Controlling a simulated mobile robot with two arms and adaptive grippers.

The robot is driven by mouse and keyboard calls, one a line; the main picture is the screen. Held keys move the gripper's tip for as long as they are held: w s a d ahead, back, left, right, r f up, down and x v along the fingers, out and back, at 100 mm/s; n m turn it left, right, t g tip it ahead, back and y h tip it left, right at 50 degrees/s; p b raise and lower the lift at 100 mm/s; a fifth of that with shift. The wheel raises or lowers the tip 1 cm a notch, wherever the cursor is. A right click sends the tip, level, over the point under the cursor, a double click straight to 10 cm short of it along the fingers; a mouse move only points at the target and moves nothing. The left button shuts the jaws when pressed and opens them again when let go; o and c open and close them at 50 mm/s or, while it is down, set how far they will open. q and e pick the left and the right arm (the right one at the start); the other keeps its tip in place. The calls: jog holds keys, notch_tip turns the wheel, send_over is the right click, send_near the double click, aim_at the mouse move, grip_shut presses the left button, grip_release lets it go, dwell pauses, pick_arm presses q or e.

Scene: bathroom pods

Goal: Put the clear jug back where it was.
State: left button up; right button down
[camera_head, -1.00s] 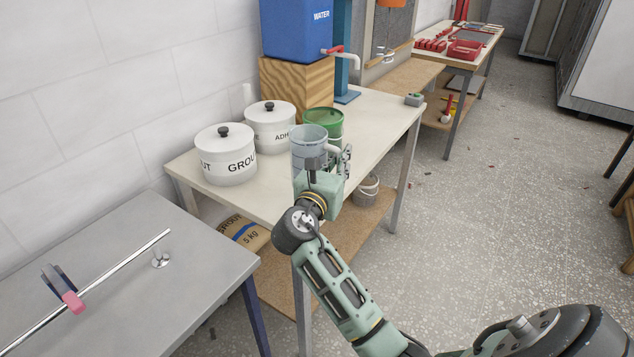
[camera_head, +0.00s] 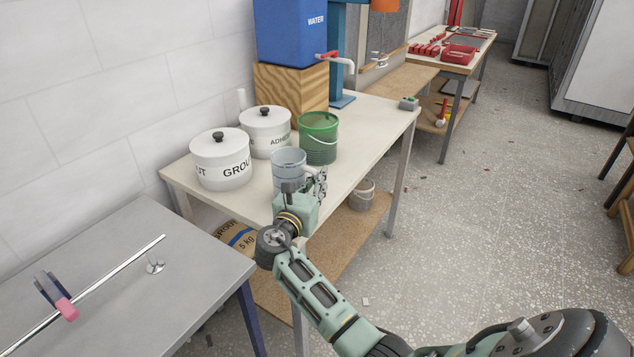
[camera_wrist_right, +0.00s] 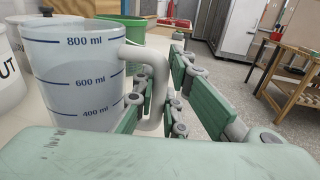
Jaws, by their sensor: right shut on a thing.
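The clear jug (camera_head: 289,163), with blue volume marks, is at the front part of the cream table (camera_head: 375,132). In the right wrist view the jug (camera_wrist_right: 75,70) looks upright and its grey handle (camera_wrist_right: 148,80) runs between my fingers. My right gripper (camera_head: 304,186) is shut on the jug at its handle; the fingers also show in the right wrist view (camera_wrist_right: 185,95). The jug's base is hidden behind the gripper, so I cannot tell whether it touches the table. My left gripper is not in view.
A white grout pot (camera_head: 221,160), an adhesive pot (camera_head: 266,132) and a green bucket (camera_head: 318,138) stand close behind the jug. A blue water tank (camera_head: 293,30) sits on a wooden block (camera_head: 291,92). A grey table (camera_head: 120,270) is at front left.

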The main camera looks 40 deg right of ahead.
jog(key=shift+r, duration=0.1)
jog(key=c, duration=2.2)
grip_release()
jog(key=shift+f, duration=0.2)
jog(key=o, duration=0.4)
jog(key=shift+r, duration=0.15)
jog(key=b+v, duration=0.1)
jog(key=v, duration=1.1)
